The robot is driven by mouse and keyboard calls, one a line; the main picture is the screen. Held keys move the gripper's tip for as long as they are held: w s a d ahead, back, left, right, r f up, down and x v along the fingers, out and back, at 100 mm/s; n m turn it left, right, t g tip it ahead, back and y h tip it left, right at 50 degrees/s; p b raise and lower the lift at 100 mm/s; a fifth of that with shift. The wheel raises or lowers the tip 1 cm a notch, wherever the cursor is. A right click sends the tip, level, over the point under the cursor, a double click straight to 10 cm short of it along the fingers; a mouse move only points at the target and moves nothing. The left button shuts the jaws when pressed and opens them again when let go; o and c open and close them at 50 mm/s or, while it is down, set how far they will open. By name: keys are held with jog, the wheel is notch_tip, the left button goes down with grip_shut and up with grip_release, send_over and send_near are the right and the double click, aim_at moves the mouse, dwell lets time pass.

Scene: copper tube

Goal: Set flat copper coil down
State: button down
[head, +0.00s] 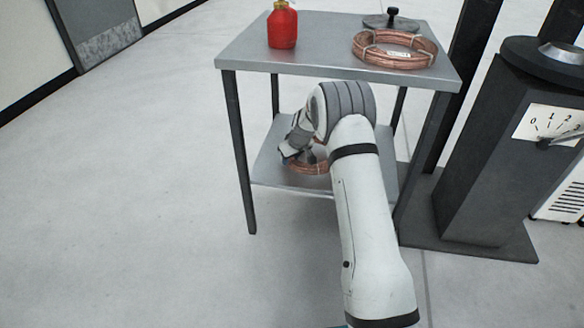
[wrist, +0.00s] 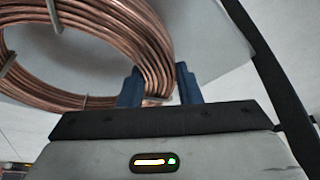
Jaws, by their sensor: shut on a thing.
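In the wrist view a flat copper coil (wrist: 139,28) with metal ties lies in front of my gripper (wrist: 160,88). My gripper's two blue fingers stand on either side of the coil's near rim, shut on it. In the head view the held coil (head: 312,167) is at the table's lower shelf (head: 270,165), partly hidden by my arm. I cannot tell whether it touches the shelf. A second copper coil (head: 422,47) with ties and a white label lies on the table's top (head: 320,50), at the right.
A red bottle (head: 282,27) and a dark lid-like disc with a knob (head: 391,20) stand on the tabletop. Table legs (head: 238,150) flank the shelf. A dark scale with a dial (head: 550,123) stands close on the right. The floor at left is clear.

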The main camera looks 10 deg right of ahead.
jog(key=shift+f+b, duration=0.55)
jog(key=shift+f, duration=1.1)
jog(key=shift+f, duration=0.1)
jog(key=c, duration=1)
grip_release()
jog(key=shift+c, duration=0.2)
